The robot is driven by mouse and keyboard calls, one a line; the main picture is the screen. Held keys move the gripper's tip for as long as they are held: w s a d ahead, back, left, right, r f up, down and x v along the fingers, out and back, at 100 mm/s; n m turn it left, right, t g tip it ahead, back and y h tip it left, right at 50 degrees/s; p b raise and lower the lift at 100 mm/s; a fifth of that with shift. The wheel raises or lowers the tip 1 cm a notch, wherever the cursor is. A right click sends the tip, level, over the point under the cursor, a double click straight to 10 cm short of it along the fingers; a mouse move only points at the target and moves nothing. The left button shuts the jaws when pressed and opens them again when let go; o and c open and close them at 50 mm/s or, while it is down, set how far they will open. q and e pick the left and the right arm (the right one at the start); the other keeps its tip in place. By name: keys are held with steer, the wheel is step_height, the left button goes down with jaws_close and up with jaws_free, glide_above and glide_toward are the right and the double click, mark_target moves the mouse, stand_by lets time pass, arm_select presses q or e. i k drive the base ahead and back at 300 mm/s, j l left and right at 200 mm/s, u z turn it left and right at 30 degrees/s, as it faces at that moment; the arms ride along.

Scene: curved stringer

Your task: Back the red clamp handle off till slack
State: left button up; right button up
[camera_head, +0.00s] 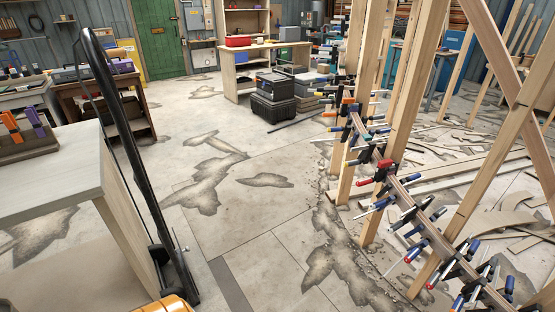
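A curved wooden stringer (405,197) runs down the right side between upright posts, with a row of several clamps along it. Most clamp handles are blue or black. One clamp on the stringer has a red part (385,164) near the middle of the row. Lower down, a red handle end (432,283) and a smaller red piece (411,257) show on other clamps. I cannot tell which is the handle of the task, or how tight any clamp is. Neither of my grippers is in view.
A pale workbench (60,175) and a black curved tube frame (130,160) stand at the left. Wooden posts (353,90) block parts of the stringer. Black cases (273,95) sit farther back. Wood offcuts (480,225) litter the right floor. The middle floor is clear.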

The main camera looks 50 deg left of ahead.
mark_target(359, 183)
steer(key=u, duration=0.9)
